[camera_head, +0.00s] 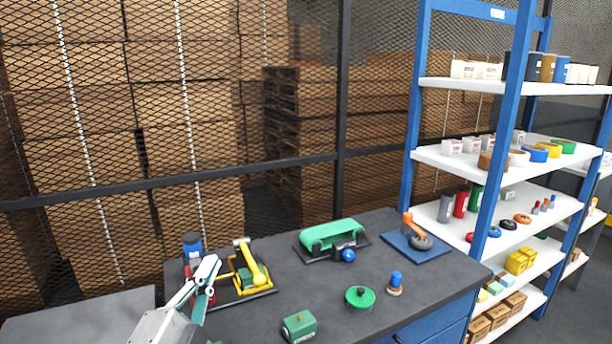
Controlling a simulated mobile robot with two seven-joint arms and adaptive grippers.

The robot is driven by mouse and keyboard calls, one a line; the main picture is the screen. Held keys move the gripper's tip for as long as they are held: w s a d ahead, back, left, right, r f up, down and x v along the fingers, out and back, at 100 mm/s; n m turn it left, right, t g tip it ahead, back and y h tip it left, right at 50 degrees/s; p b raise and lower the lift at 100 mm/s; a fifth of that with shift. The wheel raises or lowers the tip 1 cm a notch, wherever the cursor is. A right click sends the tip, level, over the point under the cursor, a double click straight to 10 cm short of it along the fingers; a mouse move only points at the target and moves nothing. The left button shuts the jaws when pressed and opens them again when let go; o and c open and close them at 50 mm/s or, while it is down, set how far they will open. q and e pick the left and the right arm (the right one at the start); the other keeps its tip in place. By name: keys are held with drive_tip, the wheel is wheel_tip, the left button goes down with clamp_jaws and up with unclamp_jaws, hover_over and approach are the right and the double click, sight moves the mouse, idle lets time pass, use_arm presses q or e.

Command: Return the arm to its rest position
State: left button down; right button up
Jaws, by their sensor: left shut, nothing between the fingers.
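My left gripper (205,276) comes in from the lower left, over the left part of the dark workbench (300,272). It is shut, with nothing seen between its fingers. It partly covers a red item that stands behind it. A blue-capped item (192,245) shows just beyond the fingers. A yellow device (255,270) on a dark base stands close to the right of the gripper, apart from it. My right gripper is not in view.
On the bench stand a green belt machine (333,234), an orange-handled device on a blue plate (418,235), a green round knob (360,297), a blue-topped peg (395,283) and a green block (299,326). A stocked blue shelf rack (483,165) stands right; a mesh fence (230,100) is behind.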

use_arm(q)
drive_tip(key=s+a+f+n+g+y, duration=0.35)
drive_tip(key=a+f, duration=0.25)
drive_tip(key=f, duration=0.4)
drive_tip(key=s+a+f+n+g+y, duration=0.2)
drive_tip(key=s+a+f+g, duration=0.3)
drive_tip(key=f, duration=0.4)
drive_tip(key=s+a+f+n+g+y, duration=0.2)
drive_tip(key=s+a+f+g, duration=0.3)
drive_tip(key=s+a+f, duration=0.5)
drive_tip(key=d+f+n+t+h, duration=0.3)
drive_tip(key=d+f+h, duration=0.4)
drive_tip(key=d+f, duration=0.8)
drive_tip(key=shift+w+d+t, duration=0.15)
drive_tip(key=shift+d+t, duration=0.4)
drive_tip(key=shift+d, duration=1.05)
drive_tip(key=shift+h, duration=0.25)
